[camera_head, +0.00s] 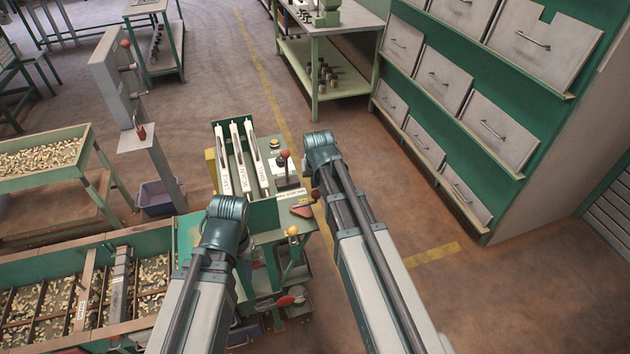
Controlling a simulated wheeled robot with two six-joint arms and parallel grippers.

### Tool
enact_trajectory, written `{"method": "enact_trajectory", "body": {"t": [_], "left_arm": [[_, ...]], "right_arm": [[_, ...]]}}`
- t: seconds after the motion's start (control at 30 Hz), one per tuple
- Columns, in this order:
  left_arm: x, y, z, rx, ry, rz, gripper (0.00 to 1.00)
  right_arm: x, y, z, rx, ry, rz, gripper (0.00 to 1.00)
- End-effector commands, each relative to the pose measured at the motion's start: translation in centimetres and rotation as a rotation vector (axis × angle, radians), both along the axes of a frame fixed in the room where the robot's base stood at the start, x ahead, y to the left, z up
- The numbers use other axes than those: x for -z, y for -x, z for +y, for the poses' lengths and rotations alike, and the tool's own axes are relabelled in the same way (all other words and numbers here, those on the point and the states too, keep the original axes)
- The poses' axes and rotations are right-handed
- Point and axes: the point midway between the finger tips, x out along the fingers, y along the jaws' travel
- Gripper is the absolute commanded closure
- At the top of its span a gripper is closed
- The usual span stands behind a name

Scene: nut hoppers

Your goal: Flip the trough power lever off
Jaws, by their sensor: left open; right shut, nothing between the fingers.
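A lever with a red ball knob (284,155) stands up from a pale plate on the green machine (268,238), just beyond my arms. A small lettered label (291,195) sits in front of it, too small to read surely. My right gripper (321,147) is shut and empty, just right of the lever, with a small gap between them in the picture. My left gripper (227,209) is open and empty, nearer and to the left, over the machine's left side. The fingertips of both are hard to make out.
Three white labelled channels (244,160) lie left of the lever. A yellow knob (292,231) is nearer. A trough of nuts (82,310) stands at lower left. A grey post (122,85) carries other red-knobbed handles. Green hopper cabinets (465,110) stand at right; open floor lies between.

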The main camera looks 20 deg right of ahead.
Motion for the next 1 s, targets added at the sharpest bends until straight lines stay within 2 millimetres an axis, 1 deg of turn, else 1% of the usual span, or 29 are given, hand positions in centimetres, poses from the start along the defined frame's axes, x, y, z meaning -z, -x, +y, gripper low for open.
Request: {"method": "enact_trajectory", "body": {"t": [0.57, 1.0], "left_arm": [[0.0, 0.0, 0.0, 0.000, 0.000, 0.000, 0.50], [0.0, 0.0, 0.0, 0.000, 0.000, 0.000, 0.50]], "right_arm": [[0.0, 0.6, -0.2, 0.082, 0.001, 0.000, 1.00], [0.0, 1.5, -0.3, 0.189, 0.001, 0.001, 1.00]]}}
